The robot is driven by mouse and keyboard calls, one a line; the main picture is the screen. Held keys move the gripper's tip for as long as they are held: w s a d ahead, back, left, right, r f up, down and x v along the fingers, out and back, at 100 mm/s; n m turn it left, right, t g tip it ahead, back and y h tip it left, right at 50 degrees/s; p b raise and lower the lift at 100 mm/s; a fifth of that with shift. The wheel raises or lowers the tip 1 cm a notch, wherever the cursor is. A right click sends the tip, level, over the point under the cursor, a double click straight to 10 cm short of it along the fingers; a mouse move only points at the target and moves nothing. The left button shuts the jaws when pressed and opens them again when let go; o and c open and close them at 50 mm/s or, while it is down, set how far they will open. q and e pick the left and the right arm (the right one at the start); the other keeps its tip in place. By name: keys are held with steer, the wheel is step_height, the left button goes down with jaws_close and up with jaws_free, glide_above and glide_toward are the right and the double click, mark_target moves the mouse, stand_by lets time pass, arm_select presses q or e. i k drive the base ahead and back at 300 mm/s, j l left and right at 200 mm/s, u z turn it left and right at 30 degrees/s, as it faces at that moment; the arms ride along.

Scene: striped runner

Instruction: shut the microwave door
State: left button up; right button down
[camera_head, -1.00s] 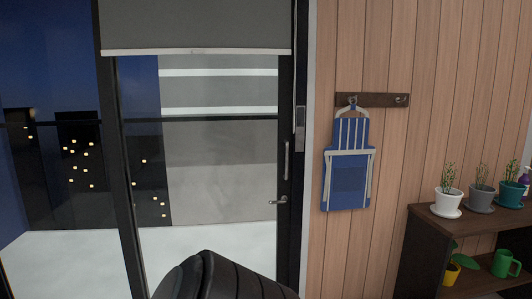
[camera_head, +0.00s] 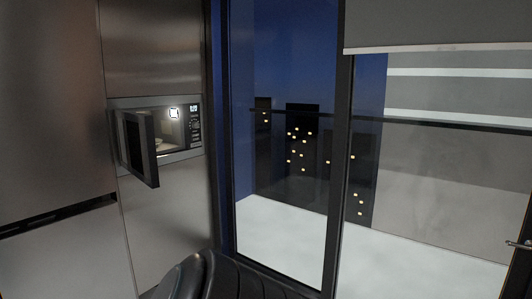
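The microwave (camera_head: 197,127) is built into a tall steel cabinet at the left of the head view. Its dark door (camera_head: 142,150) stands open, hinged at the left and swung out towards me. The cavity is lit, and a pale item inside (camera_head: 160,142) shows partly behind the door. The control panel with a lit display is right of the opening. Neither of my grippers is in view.
A steel fridge or cabinet front (camera_head: 50,110) fills the far left. A dark-framed glass door and window (camera_head: 290,190) stand right of the microwave, with a grey blind (camera_head: 440,22) above. A dark, ribbed part of mine shows at the bottom.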

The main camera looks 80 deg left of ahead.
mark_target(135, 135)
steer(key=u, duration=3.35)
steer(key=i, duration=0.55)
steer(key=i+l, duration=0.15)
steer(key=i, duration=0.45)
